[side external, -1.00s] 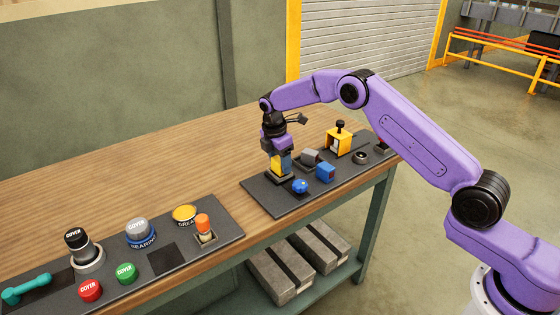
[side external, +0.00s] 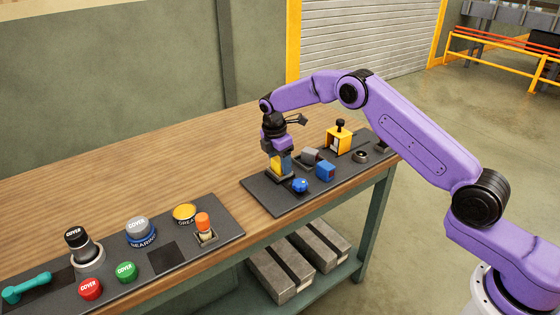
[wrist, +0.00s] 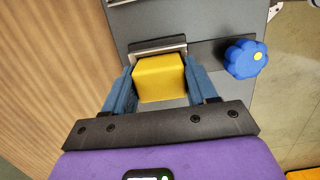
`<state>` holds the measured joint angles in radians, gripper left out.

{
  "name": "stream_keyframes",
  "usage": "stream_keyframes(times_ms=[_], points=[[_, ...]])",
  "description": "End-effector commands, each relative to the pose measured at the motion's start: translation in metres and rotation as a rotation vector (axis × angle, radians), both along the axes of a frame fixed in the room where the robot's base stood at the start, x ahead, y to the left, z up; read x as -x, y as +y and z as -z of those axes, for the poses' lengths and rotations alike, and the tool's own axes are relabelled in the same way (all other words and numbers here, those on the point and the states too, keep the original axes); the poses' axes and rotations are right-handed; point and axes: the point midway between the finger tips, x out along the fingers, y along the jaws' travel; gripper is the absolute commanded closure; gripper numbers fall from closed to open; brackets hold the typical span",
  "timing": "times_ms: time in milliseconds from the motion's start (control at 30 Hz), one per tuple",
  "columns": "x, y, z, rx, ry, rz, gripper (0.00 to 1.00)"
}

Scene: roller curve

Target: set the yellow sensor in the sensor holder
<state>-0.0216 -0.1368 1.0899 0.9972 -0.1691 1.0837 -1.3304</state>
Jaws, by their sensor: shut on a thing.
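The yellow sensor (wrist: 159,79) is a yellow block between the two blue fingers of my gripper (wrist: 166,88) in the wrist view. In the side external view my gripper (side external: 278,160) points down at the left part of the far dark mat, with a little of the yellow sensor (side external: 275,162) showing between the fingers. The sensor holder (wrist: 158,48) shows as a metal-edged frame on a dark base at the sensor's upper edge. The sensor is over or in it; its lower end is hidden, so I cannot tell how deep it sits.
A blue knob (side external: 300,185) stands close to the right of the gripper. A blue block (side external: 325,171), a grey block (side external: 310,156) and a yellow housing with a black knob (side external: 339,139) stand further right. Bare wood (side external: 150,165) lies to the left.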

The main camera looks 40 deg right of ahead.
Motion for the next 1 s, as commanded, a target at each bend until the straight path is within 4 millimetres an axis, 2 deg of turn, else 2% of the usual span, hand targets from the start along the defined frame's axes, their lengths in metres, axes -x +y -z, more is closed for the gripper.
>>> stream_keyframes(times_ms=[333,367,433,467,667,700,1000], points=[[-0.0003,0.0000,0.0010,0.000,-0.001,0.000,0.74],[-0.0003,0.0000,0.0011,0.000,-0.001,0.000,0.40],[-0.0001,0.0000,0.0012,0.000,0.000,0.000,0.17],[0.0002,0.0000,0.0013,0.000,0.001,0.000,0.13],[0.0001,0.0001,0.0011,0.000,0.000,0.000,0.13],[0.0001,0.0001,0.0011,0.000,0.001,0.000,0.19],[-0.0002,0.0001,0.0001,0.000,-0.001,0.000,0.19]])
